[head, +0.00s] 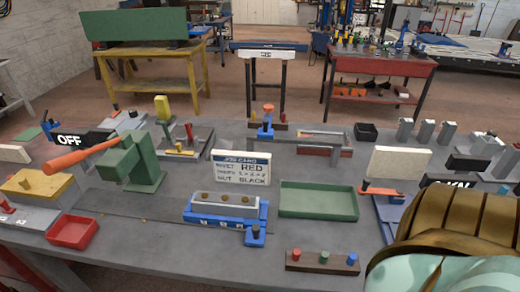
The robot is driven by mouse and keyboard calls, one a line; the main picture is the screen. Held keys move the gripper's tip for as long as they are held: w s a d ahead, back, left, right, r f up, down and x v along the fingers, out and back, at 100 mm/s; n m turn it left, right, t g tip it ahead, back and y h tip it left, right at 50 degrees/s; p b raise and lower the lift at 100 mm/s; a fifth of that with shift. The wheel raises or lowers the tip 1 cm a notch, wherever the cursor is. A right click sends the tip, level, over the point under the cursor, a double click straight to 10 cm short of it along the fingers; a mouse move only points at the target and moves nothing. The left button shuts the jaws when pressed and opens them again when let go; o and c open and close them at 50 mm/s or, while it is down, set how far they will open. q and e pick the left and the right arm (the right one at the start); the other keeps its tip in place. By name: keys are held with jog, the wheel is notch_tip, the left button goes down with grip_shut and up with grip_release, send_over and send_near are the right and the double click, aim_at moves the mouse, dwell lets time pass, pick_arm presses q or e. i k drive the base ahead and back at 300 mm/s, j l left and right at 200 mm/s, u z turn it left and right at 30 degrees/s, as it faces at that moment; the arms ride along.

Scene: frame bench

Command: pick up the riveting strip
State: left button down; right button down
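No label marks the riveting strip, and I cannot tell for sure which part it is. A pale grey bar with several brown round heads on top (225,204) sits in a blue fixture (204,219) at the front middle of the bench. A long narrow piece (318,133) lies on a grey and red fixture farther back. A dark brown strip (340,266) at the front edge carries a red, a green and a blue peg. Neither of my grippers shows in the head view. A large brown ribbed shape and a pale teal one cover the lower right corner.
A green lever press (146,166) with an orange handle stands left of the job card (240,169). An empty green tray (318,201) lies right of the blue fixture. A red tray (73,231) is at front left. Bare bench (180,258) shows along the front.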

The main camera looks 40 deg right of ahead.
aim_at(219, 204)
jog(key=z, duration=1.1)
